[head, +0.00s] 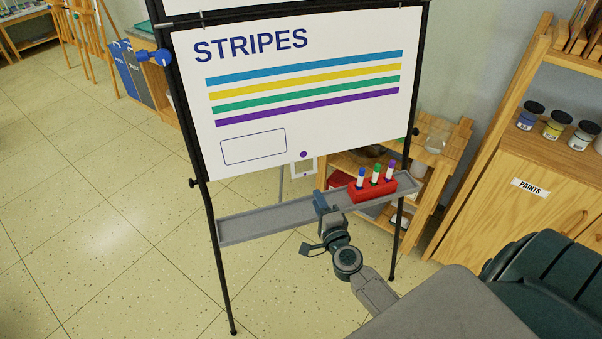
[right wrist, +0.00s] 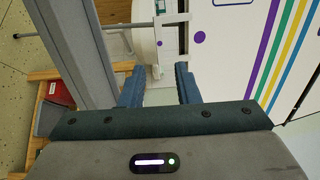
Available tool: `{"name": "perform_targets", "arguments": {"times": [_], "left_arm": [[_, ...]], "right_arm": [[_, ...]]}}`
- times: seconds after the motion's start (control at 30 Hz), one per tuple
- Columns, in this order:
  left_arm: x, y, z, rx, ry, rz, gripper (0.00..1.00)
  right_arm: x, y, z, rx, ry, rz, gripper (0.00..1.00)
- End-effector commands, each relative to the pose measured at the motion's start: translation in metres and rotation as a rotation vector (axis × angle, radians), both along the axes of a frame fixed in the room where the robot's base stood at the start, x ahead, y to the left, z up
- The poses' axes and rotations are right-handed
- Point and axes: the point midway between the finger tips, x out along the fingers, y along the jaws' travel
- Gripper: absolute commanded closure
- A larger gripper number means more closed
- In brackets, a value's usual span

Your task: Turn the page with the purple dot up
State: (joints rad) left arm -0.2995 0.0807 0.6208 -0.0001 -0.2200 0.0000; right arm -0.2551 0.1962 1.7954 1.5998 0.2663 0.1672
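The flip-chart page (head: 300,125) hangs on a black easel and shows the word STRIPES and coloured stripes. The purple dot (head: 303,154) is at its lower edge, above a small pale tab-like piece (head: 303,167). The dot also shows in the right wrist view (right wrist: 199,38), beyond the right finger. My right gripper (head: 321,202) is just below the page's lower edge, by the easel's tray. In the right wrist view its fingers (right wrist: 159,80) are apart with nothing gripped between them. My left gripper is not in view.
The grey easel tray (head: 265,218) runs below the page and holds a red marker holder (head: 372,190) with three markers, right of my right gripper. A blue clamp-like knob (head: 154,56) sticks out at the easel's left. A wooden cabinet (head: 520,200) stands at right.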

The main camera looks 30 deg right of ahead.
Motion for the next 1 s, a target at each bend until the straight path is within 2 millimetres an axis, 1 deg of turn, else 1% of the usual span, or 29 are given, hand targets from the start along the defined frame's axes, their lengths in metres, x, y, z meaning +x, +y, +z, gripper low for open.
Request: {"name": "perform_targets", "arguments": {"times": [0.03,0.23,0.3,0.4,0.5,0.6,0.7,0.93,0.97,1.0], "left_arm": [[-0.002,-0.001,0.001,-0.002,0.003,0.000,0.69],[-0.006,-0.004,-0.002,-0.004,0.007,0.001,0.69],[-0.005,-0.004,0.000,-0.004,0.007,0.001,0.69],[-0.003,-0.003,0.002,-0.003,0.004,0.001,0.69],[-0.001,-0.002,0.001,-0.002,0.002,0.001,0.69],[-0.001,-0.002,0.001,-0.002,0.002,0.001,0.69],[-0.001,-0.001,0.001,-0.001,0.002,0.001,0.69],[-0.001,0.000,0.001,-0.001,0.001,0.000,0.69],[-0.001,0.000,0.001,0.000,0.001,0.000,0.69],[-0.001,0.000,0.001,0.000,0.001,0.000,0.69]], "right_arm": [[0.012,-0.003,0.002,-0.001,-0.004,0.000,0.71],[0.059,-0.013,0.001,-0.001,-0.003,0.001,0.71],[0.073,-0.016,0.003,-0.002,-0.002,0.000,0.71],[0.091,-0.020,0.002,-0.003,0.000,0.000,0.71],[0.104,-0.023,0.001,-0.003,0.000,0.001,0.71],[0.112,-0.025,0.001,-0.002,0.000,0.001,0.71],[0.116,-0.026,0.001,-0.002,0.001,0.001,0.71],[0.116,-0.026,0.001,-0.003,0.002,0.001,0.71],[0.116,-0.026,0.001,-0.003,0.002,0.001,0.75],[0.116,-0.026,0.001,-0.003,0.002,0.001,0.83]]}}
